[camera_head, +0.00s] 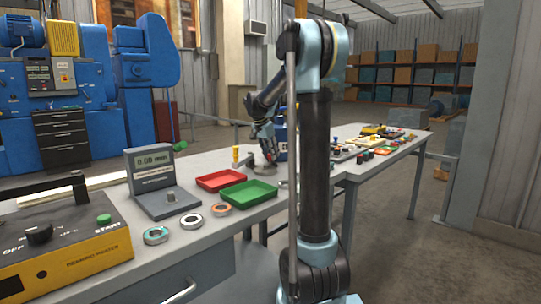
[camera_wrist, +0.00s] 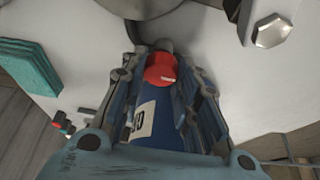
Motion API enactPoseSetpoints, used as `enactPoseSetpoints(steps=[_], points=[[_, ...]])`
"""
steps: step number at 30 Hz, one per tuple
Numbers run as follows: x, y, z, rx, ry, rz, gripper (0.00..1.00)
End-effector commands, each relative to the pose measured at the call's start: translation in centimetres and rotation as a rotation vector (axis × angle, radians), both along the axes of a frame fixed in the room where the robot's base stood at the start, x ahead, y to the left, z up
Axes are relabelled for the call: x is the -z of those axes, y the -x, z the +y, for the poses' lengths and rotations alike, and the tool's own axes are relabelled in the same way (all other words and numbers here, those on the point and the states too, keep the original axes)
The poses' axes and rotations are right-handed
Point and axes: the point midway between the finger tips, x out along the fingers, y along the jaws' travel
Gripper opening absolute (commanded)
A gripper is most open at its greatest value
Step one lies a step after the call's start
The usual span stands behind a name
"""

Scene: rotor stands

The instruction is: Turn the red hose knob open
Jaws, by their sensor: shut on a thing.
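In the wrist view the red hose knob (camera_wrist: 160,68) sits between the two fingers of my gripper (camera_wrist: 162,56), near the fingertips. The fingers are closed around it from left and right. A dark grey end shows just beyond the red part. A blue body with a white label (camera_wrist: 143,121) lies below the knob, between the fingers. In the head view my gripper (camera_head: 267,148) is low over the far part of the bench; the knob is too small there to make out its angle.
A large hex bolt head (camera_wrist: 271,31) and a round grey part (camera_wrist: 145,5) lie close beyond the fingers. On the bench stand a red tray (camera_head: 220,180), a green tray (camera_head: 247,194), a gauge (camera_head: 155,180), several rings and a yellow heater (camera_head: 65,250).

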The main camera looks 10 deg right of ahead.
Motion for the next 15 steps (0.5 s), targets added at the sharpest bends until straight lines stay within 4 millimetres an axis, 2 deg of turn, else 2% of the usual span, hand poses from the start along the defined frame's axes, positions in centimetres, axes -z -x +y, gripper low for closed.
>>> enactPoseSetpoints(steps=[8, 15], points=[[-0.03, 0.06, 0.03, -0.120, -0.002, -0.001, 0.05], [-0.04, 0.14, -0.06, -0.323, -0.003, -0.003, 0.05]])
